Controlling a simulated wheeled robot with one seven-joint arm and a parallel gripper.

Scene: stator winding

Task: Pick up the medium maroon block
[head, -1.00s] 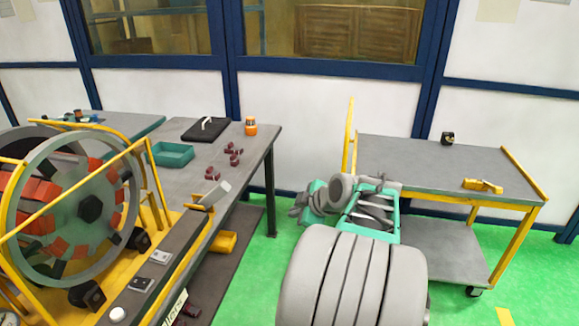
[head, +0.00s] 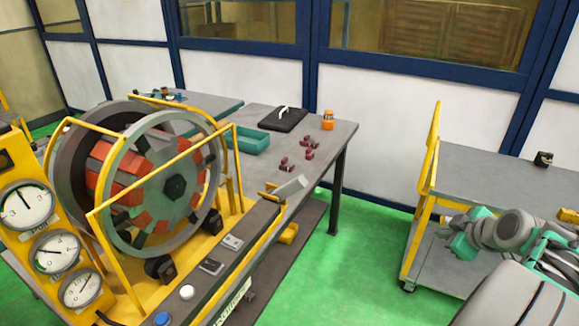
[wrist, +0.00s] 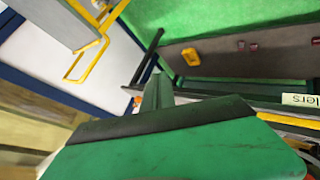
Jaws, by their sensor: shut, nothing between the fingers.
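Several small maroon blocks stand on the grey table in two groups. One group (head: 286,165) is nearer, and the other (head: 309,150) is a little behind and to the right. They are too small to tell which is the medium one. My gripper (wrist: 158,92) is shut and empty in the wrist view, pointing away from the tabletop blocks. In the head view my folded arm is at the right, by the trolley, well apart from the blocks.
The table (head: 335,140) also holds a teal tray (head: 250,140), a black case (head: 283,119) and an orange container (head: 328,120). The stator machine (head: 175,188) with yellow rails stands in front at left. A grey trolley (head: 480,180) is at right. Green floor between is clear.

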